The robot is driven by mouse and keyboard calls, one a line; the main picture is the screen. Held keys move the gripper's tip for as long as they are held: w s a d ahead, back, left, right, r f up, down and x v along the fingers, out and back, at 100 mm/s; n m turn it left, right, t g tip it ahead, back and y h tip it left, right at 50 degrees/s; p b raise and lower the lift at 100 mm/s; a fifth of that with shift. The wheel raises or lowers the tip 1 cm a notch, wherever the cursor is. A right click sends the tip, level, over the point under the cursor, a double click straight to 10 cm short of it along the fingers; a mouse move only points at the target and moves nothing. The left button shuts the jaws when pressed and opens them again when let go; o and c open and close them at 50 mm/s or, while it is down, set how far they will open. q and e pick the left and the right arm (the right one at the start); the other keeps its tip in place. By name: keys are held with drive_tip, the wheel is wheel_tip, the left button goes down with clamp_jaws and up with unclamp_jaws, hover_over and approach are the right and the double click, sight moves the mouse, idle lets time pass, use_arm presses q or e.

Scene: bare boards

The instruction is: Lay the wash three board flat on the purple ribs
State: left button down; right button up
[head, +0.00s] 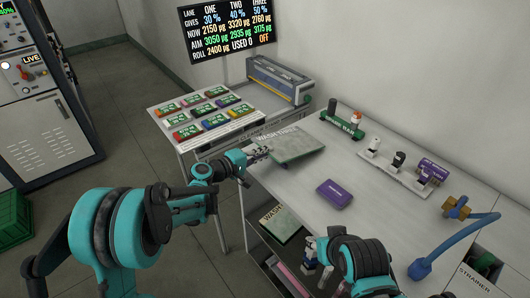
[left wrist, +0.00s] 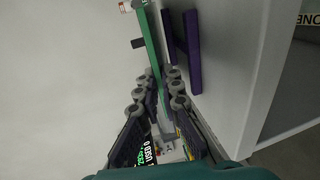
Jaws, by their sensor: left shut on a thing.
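My left gripper (head: 262,154) is shut on the near left edge of a flat grey board with a green edge (head: 298,147), at the back left of the white table. In the left wrist view the fingers (left wrist: 160,95) pinch the board's green edge (left wrist: 153,48). A purple ribbed piece (left wrist: 194,52) lies beside the board there, between it and the table surface, with a gap showing. In the head view a purple block with pale lettering (head: 335,193) lies on the table, right of the board. My right gripper (head: 313,251) is low at the front; its fingers are unclear.
A green holder (head: 342,124) and a white rack (head: 392,172) stand along the back. A blue spout (head: 465,236) rises at the right. The table's middle front is clear.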

use_arm(q)
drive_tip(key=shift+f, duration=0.4)
unclamp_jaws()
idle(0.4)
drive_tip(key=shift+a, duration=0.1)
idle(0.4)
drive_tip(key=shift+b+v, duration=0.35)
drive_tip(key=shift+v, duration=0.4)
drive_tip(key=shift+f, duration=0.15)
drive_tip(key=shift+s+r+g+y+p, duration=0.1)
drive_tip(key=shift+r+g+y+p, duration=0.25)
drive_tip(key=shift+p, duration=0.65)
drive_tip(key=shift+s+a+g+y+p, duration=0.1)
drive_tip(key=shift+a+g+y+p, duration=0.2)
drive_tip(key=shift+y+p, duration=0.5)
